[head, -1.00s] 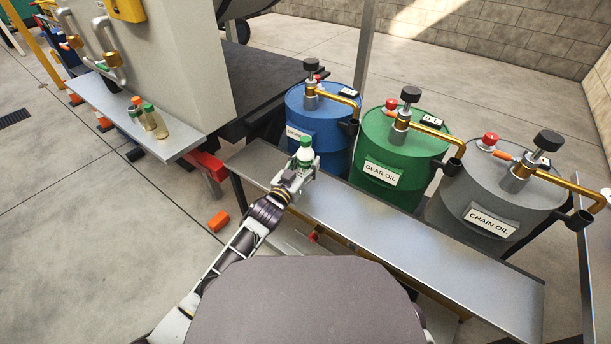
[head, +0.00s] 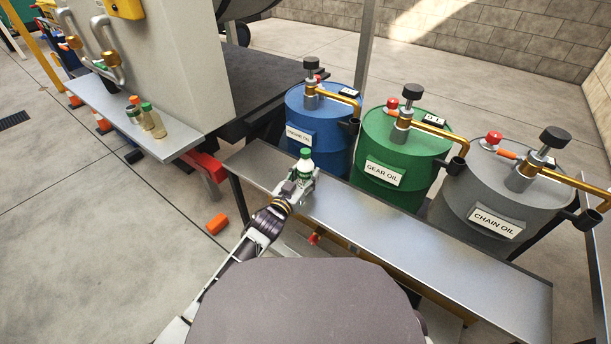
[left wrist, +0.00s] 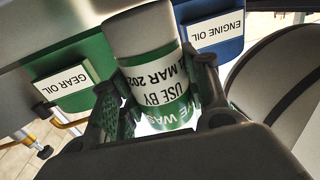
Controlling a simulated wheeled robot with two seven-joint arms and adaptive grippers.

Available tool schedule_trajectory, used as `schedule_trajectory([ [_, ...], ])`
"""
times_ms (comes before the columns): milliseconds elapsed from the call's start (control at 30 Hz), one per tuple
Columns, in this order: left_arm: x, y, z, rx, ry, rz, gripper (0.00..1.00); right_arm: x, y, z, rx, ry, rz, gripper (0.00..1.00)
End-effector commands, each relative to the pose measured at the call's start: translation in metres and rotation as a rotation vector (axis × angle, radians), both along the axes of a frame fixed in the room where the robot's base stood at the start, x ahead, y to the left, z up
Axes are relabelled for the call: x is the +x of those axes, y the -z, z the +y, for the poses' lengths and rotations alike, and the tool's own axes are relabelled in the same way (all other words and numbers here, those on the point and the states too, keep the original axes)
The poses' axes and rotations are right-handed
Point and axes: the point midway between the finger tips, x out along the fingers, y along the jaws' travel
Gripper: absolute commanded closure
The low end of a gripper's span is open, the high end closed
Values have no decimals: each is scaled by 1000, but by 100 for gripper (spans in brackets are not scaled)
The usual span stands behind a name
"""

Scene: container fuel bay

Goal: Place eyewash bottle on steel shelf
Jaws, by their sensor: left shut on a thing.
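The eyewash bottle (head: 305,167) is white and green with a green cap. In the head view it stands about upright in my left gripper (head: 301,184), over the left part of the long steel shelf (head: 400,245) in front of the drums. The left wrist view shows the bottle (left wrist: 160,75) between the two fingers of the gripper (left wrist: 158,95), which are shut on it. Its printed label appears upside down there. The gripper hides the bottle's base in the head view, so I cannot tell whether it touches the shelf. My right gripper is not in view.
Behind the shelf stand a blue drum (head: 325,120), a green gear oil drum (head: 400,150) and a grey chain oil drum (head: 490,190), with pumps. Another metal shelf (head: 110,110) at left holds several bottles (head: 148,118). The long shelf's right part is clear.

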Motion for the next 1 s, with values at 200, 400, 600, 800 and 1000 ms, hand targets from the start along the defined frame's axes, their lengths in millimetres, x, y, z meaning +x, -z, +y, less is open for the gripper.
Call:
schedule_trajectory([
  [200,0,2,0,-2,0,-1,86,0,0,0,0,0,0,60],
  [400,0,3,0,-1,0,0,32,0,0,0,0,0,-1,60],
  [600,0,3,0,0,0,0,32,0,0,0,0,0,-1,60],
  [800,0,1,0,0,0,0,32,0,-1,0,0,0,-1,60],
  [1000,-6,0,3,0,0,1,32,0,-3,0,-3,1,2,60],
])
